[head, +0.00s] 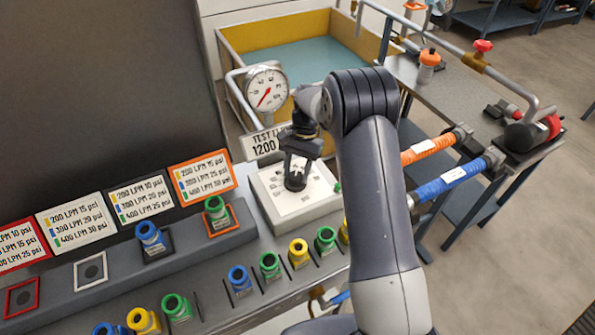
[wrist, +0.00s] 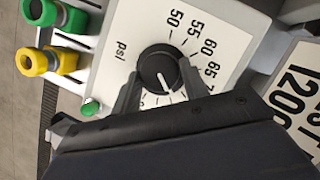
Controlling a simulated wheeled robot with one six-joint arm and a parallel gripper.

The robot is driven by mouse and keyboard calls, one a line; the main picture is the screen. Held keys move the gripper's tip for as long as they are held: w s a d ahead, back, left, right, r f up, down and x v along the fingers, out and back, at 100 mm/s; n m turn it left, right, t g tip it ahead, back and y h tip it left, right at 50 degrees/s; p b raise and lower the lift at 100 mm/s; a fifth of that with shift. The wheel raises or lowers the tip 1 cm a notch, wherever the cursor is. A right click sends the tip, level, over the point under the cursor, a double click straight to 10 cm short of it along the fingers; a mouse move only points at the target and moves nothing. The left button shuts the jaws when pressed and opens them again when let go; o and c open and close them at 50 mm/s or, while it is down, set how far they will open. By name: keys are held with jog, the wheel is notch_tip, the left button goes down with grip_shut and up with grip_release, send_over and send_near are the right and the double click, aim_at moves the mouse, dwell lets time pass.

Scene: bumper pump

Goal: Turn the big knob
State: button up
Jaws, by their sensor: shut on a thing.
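The big knob (wrist: 158,68) is black and round with a white pointer line, set on a white panel (wrist: 115,45) with a printed psi scale. Numbers 50, 55, 60 and 65 show around it in the wrist view. My gripper (wrist: 158,82) is shut on the knob, one finger on each side. In the head view my gripper (head: 297,172) reaches down to the knob (head: 295,183) on the white panel (head: 325,198). The pointer line slants toward the lower right in the wrist view. The lower part of the scale is hidden by my gripper.
A round gauge (head: 266,88) with a red needle stands behind the panel, above a "TEST 1200" sign (head: 262,143). Orange (head: 428,147) and blue hoses (head: 455,176) lie to the right.

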jog(key=n+h, duration=0.1)
jog(key=n, duration=0.3)
jog(key=shift+a+n+g+h, duration=0.2)
jog(key=shift+n+g+h, duration=0.1)
jog(key=shift+h, duration=0.1)
jog(key=shift+a+n+h+b, duration=0.1)
jog(key=shift+n+h+b, duration=0.4)
jog(key=shift+n, duration=1.1)
jog(key=shift+f, duration=0.1)
jog(key=o, duration=1)
jog(key=shift+c, duration=0.2)
jog(key=v, duration=1)
jog(key=shift+a+r+b, duration=0.2)
jog(key=shift+r+b, duration=0.2)
jog(key=shift+r, duration=0.05)
